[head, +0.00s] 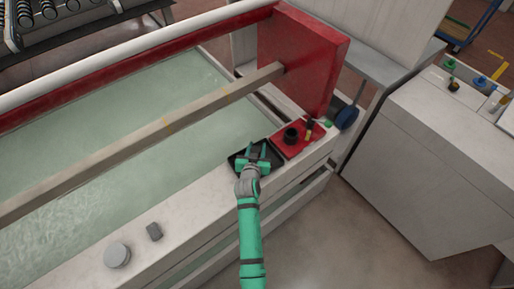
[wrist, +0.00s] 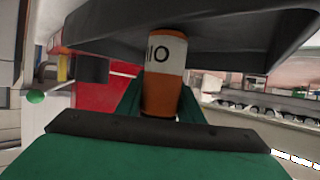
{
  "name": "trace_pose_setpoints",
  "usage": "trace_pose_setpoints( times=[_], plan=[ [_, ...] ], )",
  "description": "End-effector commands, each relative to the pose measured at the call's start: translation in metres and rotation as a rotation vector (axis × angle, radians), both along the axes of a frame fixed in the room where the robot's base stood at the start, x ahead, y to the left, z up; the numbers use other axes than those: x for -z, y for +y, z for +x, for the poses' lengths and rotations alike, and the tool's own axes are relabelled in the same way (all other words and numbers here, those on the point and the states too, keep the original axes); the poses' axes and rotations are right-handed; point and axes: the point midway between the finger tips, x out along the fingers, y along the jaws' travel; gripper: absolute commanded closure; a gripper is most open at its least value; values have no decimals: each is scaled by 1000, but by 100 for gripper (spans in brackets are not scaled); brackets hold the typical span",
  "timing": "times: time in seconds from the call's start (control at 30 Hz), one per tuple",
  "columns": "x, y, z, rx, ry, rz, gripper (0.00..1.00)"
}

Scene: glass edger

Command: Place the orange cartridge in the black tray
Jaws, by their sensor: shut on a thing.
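The orange cartridge (wrist: 163,72), with a white label band and dark lettering, stands out between my green fingers in the wrist view. My gripper (head: 256,155) is shut on it and is over the black tray (head: 235,161) in the head view. The cartridge is not distinguishable in the head view, as my gripper covers it. In the wrist view the black tray (wrist: 240,35) spans the top of the picture behind the cartridge's end. I cannot tell whether the cartridge touches the tray.
A beam (head: 150,130) crosses the water-filled basin.

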Motion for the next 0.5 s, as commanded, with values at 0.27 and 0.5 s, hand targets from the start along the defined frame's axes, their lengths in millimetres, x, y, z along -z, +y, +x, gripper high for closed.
trace_pose_setpoints(
  times=[0.27, 0.5],
  plan=[
    [2, 0, 0, 0, 0, 0, 48],
    [1, 0, 0, 0, 0, 0, 48]
  ],
)
